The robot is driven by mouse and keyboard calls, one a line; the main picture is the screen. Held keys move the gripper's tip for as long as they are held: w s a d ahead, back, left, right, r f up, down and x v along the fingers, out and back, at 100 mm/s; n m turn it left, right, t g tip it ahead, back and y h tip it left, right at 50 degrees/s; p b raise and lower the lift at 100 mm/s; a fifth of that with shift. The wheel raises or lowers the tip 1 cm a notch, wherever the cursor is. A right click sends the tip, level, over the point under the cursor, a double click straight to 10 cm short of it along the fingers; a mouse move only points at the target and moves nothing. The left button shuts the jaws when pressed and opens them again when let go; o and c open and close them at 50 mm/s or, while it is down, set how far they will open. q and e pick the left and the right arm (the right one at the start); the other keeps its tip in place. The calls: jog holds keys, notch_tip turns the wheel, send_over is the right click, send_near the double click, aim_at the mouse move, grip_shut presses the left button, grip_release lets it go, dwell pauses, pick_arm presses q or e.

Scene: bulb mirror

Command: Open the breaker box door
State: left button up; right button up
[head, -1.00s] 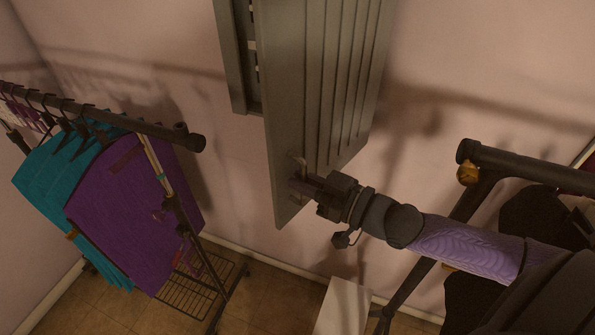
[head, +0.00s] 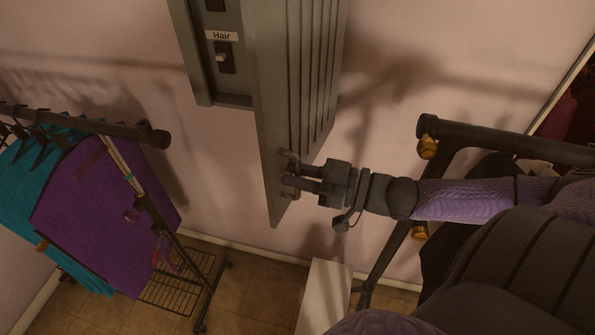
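The grey breaker box (head: 222,101) hangs on the wall at the top of the head view. Its ribbed grey door (head: 268,120) stands swung out from the box, and part of the inside shows, with a switch (head: 222,57) under a "Hair" label. A small bracket handle (head: 290,158) sits near the door's lower end. My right gripper (head: 294,177) is at this handle, with one finger in front of its bar and the other partly behind it, and looks shut on it. My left gripper is out of view.
A clothes rack (head: 90,122) with teal and purple garments (head: 100,215) stands at the left. A dark frame with a thick bar (head: 500,140) stands at the right, close to my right arm. A pale box (head: 325,295) is on the tiled floor below the door.

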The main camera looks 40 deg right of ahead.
jog(key=shift+s, duration=0.1)
dwell(0.3)
jog(key=p+v, duration=0.3)
jog(key=v, duration=0.6)
jog(key=shift+s+d+p, duration=0.25)
jog(key=shift+d+p, duration=0.1)
jog(key=shift+c, duration=0.2)
